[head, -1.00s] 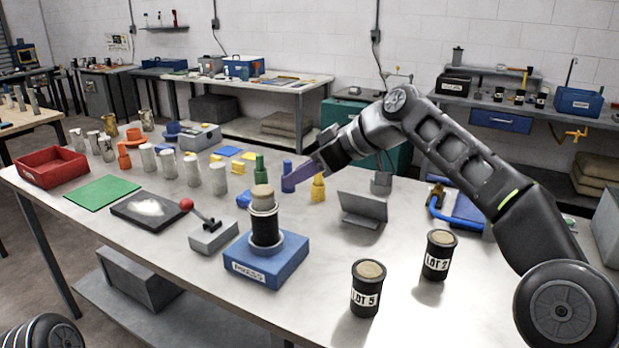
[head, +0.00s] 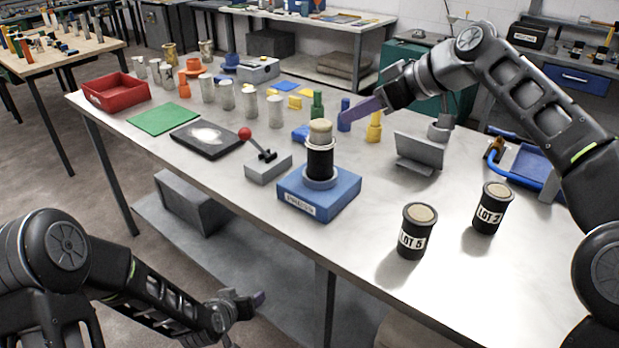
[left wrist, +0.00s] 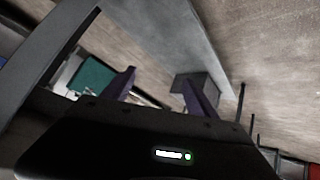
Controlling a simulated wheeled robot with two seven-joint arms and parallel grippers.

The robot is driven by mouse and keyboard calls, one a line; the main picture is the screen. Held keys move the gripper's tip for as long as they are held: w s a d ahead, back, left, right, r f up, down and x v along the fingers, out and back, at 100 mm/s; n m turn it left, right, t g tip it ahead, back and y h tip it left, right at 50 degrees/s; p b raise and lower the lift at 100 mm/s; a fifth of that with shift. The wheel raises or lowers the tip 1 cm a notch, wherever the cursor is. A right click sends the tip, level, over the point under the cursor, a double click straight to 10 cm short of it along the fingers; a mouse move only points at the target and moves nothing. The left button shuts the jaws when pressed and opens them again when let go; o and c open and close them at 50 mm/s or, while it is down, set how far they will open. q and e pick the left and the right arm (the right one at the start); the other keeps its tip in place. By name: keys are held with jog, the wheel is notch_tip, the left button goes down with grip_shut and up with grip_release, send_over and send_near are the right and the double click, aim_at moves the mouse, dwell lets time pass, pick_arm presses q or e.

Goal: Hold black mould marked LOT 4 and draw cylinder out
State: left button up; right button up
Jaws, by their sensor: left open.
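A black mould (head: 320,162) stands upright on the blue press (head: 333,200), with a pale cylinder (head: 320,128) sticking out of its top; no lot mark on it is readable. Two more black moulds stand on the table: one marked LOT 5 (head: 413,232) and one (head: 490,210) whose number I cannot read surely. My right gripper (head: 348,114), with purple fingers, is above the table behind the press, apart from the mould; its finger gap is not clear. My left gripper (head: 258,298) is low in front of the table edge, open and empty in the left wrist view (left wrist: 160,85).
A lever box (head: 268,168) with a red knob is left of the press. A grey angled stand (head: 418,152), yellow and green pieces and several pale cylinders stand behind. A red tray (head: 117,92) is far left. The table front (head: 340,240) is clear.

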aim_at(317, 166)
pick_arm(q)
jog(key=shift+o, duration=1.1)
jog(key=w+a+r+t+y, duration=0.1)
jog(key=w+a+r+t, duration=0.1)
jog(key=r, duration=0.5)
jog(key=w+a+r+t+y, duration=0.1)
jog(key=w+a+r+t, duration=0.1)
jog(key=w+a+r, duration=0.3)
jog(key=shift+w+a+r, duration=0.2)
jog(key=shift+w+r, duration=0.55)
jog(key=shift+r, duration=0.15)
jog(key=w+r+t, duration=0.4)
jog(key=r, duration=1)
jog(key=d+m, duration=0.1)
jog(key=d, duration=0.2)
jog(key=d+h, duration=0.1)
jog(key=d, duration=0.3)
jog(key=d+m+h, duration=0.1)
jog(key=d, duration=0.2)
jog(key=shift+d+r+m, duration=0.3)
jog(key=shift+r, duration=0.1)
jog(key=d+h, duration=0.1)
jog(key=d, duration=0.3)
jog(key=s+d+r+m+h, duration=0.1)
jog(key=d, duration=0.3)
jog(key=s+d+r+m+h, duration=0.1)
jog(key=d+h, duration=0.1)
jog(key=d, duration=0.3)
jog(key=shift+s, duration=0.2)
jog(key=shift+w, duration=0.1)
